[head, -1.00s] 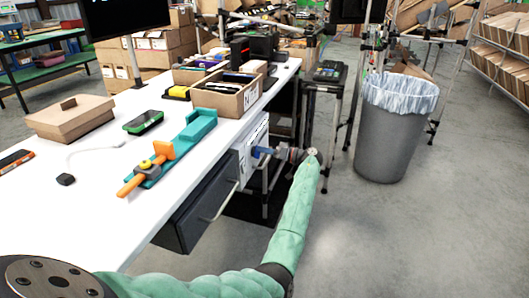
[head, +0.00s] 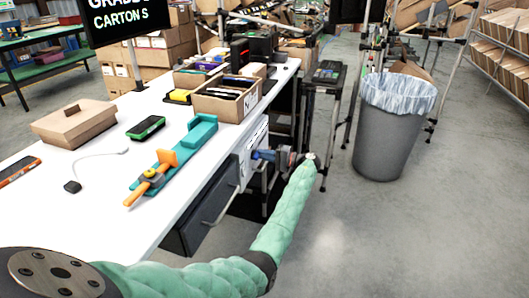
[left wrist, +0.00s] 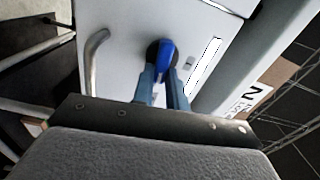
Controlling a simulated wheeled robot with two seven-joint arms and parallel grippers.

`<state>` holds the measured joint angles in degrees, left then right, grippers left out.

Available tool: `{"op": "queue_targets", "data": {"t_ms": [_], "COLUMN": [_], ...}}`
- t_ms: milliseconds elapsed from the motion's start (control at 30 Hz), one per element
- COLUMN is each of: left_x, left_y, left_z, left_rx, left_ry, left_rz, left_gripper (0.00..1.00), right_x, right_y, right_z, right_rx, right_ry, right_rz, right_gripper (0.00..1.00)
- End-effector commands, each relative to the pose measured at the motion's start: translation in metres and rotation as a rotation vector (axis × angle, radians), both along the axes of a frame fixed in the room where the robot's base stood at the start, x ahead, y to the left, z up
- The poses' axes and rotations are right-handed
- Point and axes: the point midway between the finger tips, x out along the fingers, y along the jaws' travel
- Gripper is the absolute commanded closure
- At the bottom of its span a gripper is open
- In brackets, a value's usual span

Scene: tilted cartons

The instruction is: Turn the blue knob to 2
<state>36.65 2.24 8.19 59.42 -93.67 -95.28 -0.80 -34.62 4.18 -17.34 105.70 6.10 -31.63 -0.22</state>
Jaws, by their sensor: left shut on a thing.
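The blue knob (left wrist: 166,55) sits on a dark round base on the white front panel (left wrist: 118,20) in the left wrist view. My left gripper (left wrist: 164,82) has its two blue fingers on either side of the knob and is shut on it. In the head view the left gripper (head: 266,155) reaches the panel (head: 254,140) below the table's right edge; the knob is hidden there by the gripper. The markings around the knob cannot be read. My right gripper is not in view.
A metal handle (left wrist: 94,58) is left of the knob. The white table (head: 88,205) carries a teal-and-orange tool (head: 183,160), a green-edged device (head: 147,128) and boxes. A grey drawer (head: 205,215) is below.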

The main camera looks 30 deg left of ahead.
Motion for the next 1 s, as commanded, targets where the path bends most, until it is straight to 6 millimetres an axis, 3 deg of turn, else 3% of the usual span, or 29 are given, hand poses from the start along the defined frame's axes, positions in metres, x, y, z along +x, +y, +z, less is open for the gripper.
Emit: {"op": "queue_targets", "data": {"t_ms": [767,800,900,1000], "left_x": [0.0008,0.0007,0.0006,0.0005], "left_y": [-0.0001,-0.0001,-0.0002,-0.0002], "left_z": [-0.0012,-0.0012,-0.0013,-0.0013], "left_rx": [-0.025,-0.025,-0.025,-0.025], "left_ry": [0.105,0.104,0.104,0.104], "left_rz": [-0.002,-0.002,-0.002,-0.001], "left_gripper": [1.0,0.81,0.64,0.64], "right_x": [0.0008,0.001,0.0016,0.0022], "right_y": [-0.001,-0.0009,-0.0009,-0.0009], "right_z": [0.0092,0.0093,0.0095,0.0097], "right_rx": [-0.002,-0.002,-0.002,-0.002], "right_ry": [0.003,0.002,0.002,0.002], "right_rz": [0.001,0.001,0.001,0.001], "right_gripper": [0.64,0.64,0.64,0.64]}}
